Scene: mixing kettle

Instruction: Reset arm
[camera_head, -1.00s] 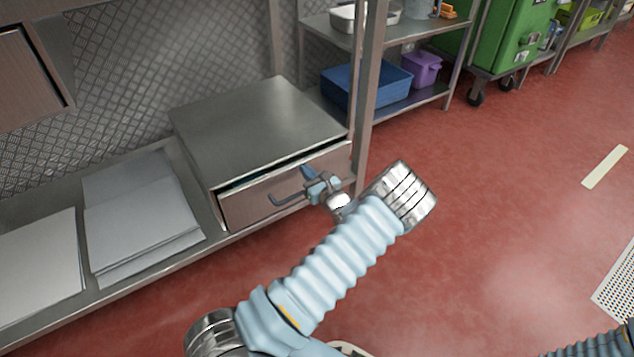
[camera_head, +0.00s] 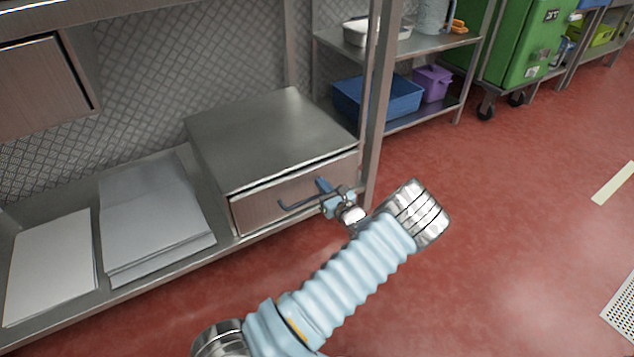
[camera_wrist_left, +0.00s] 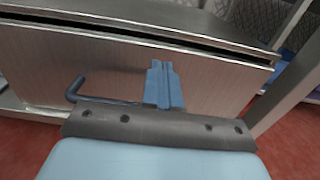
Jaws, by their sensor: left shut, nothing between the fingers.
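My left gripper (camera_head: 325,188) is in front of the metal drawer (camera_head: 270,203) of a steel box on the low shelf, near the right part of the drawer's handle (camera_head: 292,205). In the left wrist view its blue fingers (camera_wrist_left: 163,85) are together with nothing between them. The drawer front (camera_wrist_left: 120,65) fills much of that view, with a narrow dark gap along its top edge. The handle (camera_wrist_left: 74,90) shows left of the fingers, its right part hidden by the gripper. I cannot tell whether the fingers touch the drawer. My right gripper is not in view.
The steel box (camera_head: 265,135) stands beside a metal post (camera_head: 374,130). White boards (camera_head: 150,215) lie on the shelf to its left. A rack at the back holds a blue bin (camera_head: 385,100) and a purple bin (camera_head: 432,82). Red floor (camera_head: 520,220) is open on the right.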

